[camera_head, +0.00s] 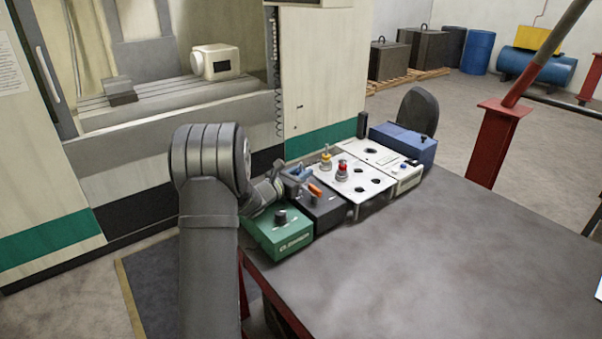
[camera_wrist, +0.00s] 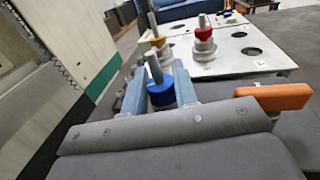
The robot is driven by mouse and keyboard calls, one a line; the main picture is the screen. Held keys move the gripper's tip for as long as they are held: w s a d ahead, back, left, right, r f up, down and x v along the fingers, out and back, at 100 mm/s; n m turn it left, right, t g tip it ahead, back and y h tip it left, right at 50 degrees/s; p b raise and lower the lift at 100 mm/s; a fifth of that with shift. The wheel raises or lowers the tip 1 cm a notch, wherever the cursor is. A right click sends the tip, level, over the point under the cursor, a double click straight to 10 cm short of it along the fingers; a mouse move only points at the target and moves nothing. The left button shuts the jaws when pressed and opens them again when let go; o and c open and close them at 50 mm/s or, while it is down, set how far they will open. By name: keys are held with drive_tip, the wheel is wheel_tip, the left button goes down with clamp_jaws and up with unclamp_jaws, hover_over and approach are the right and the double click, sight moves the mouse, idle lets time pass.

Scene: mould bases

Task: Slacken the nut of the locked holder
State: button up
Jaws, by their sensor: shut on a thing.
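The locked holder stands in the dark locking block (camera_head: 326,215). Its blue nut (camera_wrist: 160,93) shows in the wrist view, with a grey tool shank rising from it, leaning slightly in the picture. My gripper (camera_wrist: 158,88) has its two blue-grey fingers on either side of the nut, shut on it. The gripper (camera_head: 297,173) shows small in the head view and hides most of the holder there. An orange lever (camera_wrist: 272,97) lies at the right of the holder on the block; it also shows in the head view (camera_head: 315,190).
A white plate (camera_head: 361,190) with open holes carries a yellow-ringed holder (camera_head: 326,158) and a red-ringed holder (camera_head: 342,170) just beyond. A green box (camera_head: 278,238) with a dark knob stands in front. A white box (camera_head: 407,180) and blue box (camera_head: 412,147) are farther back. The table's right side (camera_head: 440,260) is clear.

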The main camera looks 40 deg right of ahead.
drive_tip(key=o, duration=1)
drive_tip(key=shift+c, duration=0.2)
drive_tip(key=r, duration=0.2)
drive_tip(key=s+r, duration=0.1)
drive_tip(key=r, duration=0.1)
drive_tip(key=shift+d+r, duration=0.1)
drive_tip(key=shift+r, duration=0.3)
drive_tip(key=s+d+r, duration=0.2)
drive_tip(key=s+r, duration=0.4)
drive_tip(key=s, duration=0.4)
drive_tip(key=shift+s+d, duration=0.15)
drive_tip(key=shift+d, duration=0.15)
drive_tip(key=shift+r, duration=0.1)
